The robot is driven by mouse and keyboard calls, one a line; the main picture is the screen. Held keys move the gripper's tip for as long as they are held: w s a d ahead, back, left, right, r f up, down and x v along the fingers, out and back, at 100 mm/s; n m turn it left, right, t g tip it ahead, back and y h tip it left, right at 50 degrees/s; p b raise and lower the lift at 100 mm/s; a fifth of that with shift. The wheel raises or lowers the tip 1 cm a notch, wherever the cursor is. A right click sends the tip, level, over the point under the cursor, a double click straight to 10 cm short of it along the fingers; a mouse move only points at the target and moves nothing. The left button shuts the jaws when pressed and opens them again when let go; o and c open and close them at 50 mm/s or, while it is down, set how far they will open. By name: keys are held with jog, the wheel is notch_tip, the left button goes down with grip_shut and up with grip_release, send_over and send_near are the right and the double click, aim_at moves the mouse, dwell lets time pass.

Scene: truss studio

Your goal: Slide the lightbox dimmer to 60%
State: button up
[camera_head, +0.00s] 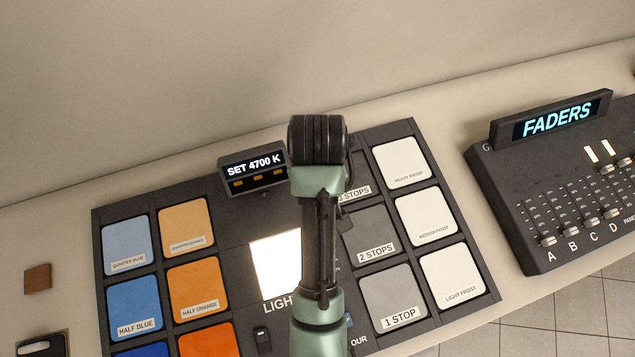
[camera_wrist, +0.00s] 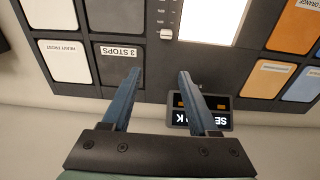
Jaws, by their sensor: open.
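In the wrist view the dimmer slider's pale knob (camera_wrist: 166,33) shows on a short marked scale beside the glowing lightbox (camera_wrist: 210,18). The knob sits near the end of the visible scale closest to my gripper. My gripper (camera_wrist: 159,73) is open and empty, with its two blue fingers spread below the knob in the picture, apart from it. In the head view the lightbox (camera_head: 275,262) glows white, partly covered by my arm. My arm hides the dimmer and my gripper there.
A display (camera_head: 253,172) reading SET 4700 K stands up at the panel's back edge, close to my right finger in the wrist view (camera_wrist: 206,118). Colour and frost tiles (camera_head: 400,162) flank the lightbox. A fader console (camera_head: 560,180) stands at right. A wall rises behind.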

jog(key=shift+g, duration=0.4)
jog(key=f, duration=0.4)
jog(key=s+f, duration=0.1)
jog(key=f, duration=0.3)
jog(key=s+f+p, duration=0.1)
jog(key=f, duration=0.2)
jog(key=shift+s+f, duration=0.1)
jog(key=shift+f, duration=1.15)
grip_shut()
